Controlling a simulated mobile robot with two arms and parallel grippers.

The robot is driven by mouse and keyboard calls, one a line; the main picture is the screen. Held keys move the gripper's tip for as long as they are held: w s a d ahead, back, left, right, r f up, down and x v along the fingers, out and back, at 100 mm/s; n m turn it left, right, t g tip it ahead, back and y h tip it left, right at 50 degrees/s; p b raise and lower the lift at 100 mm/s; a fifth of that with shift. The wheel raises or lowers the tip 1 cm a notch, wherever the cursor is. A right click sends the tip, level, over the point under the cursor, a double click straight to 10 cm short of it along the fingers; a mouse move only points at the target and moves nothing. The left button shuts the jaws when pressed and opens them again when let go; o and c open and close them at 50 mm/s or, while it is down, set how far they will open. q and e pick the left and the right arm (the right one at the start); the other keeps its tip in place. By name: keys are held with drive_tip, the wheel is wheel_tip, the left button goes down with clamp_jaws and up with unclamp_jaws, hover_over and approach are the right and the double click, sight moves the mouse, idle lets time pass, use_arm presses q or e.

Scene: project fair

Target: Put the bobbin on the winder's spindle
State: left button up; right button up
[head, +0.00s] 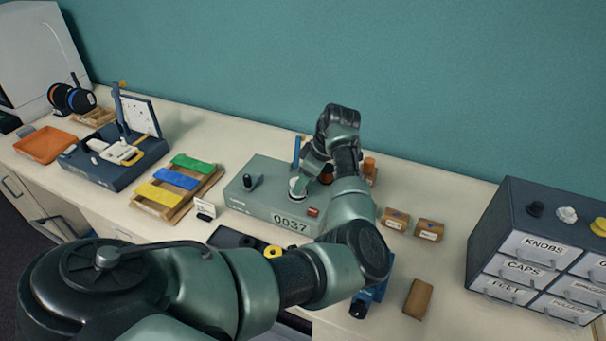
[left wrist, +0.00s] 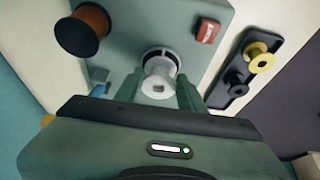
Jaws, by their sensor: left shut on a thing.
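The winder (head: 262,205) is a grey-green box with the counter 0037 and a red button (head: 313,212); its top fills the middle of the left wrist view (left wrist: 205,75). My left gripper (head: 306,181) is over the winder's top, pointing down. Its fingers (left wrist: 157,92) are shut on a white bobbin (left wrist: 158,86), which also shows in the head view (head: 297,188). The bobbin is in line with a round dark-and-light fitting (left wrist: 161,55) on the winder. The spindle is hidden behind the bobbin; I cannot tell whether the bobbin is around it. My right gripper is not in view.
A copper thread spool (left wrist: 82,30) stands on the winder beside the gripper. A dark tray (left wrist: 238,78) with a yellow bobbin (left wrist: 261,62) lies in front of the winder. Cardboard boxes (head: 395,218) and a drawer cabinet (head: 530,250) are to the right.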

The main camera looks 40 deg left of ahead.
use_arm(q)
drive_tip(key=o, duration=1.4)
drive_tip(key=b+v, duration=0.2)
drive_tip(key=v, duration=0.5)
drive_tip(key=shift+d+r, duration=0.1)
drive_tip(key=shift+r, duration=0.3)
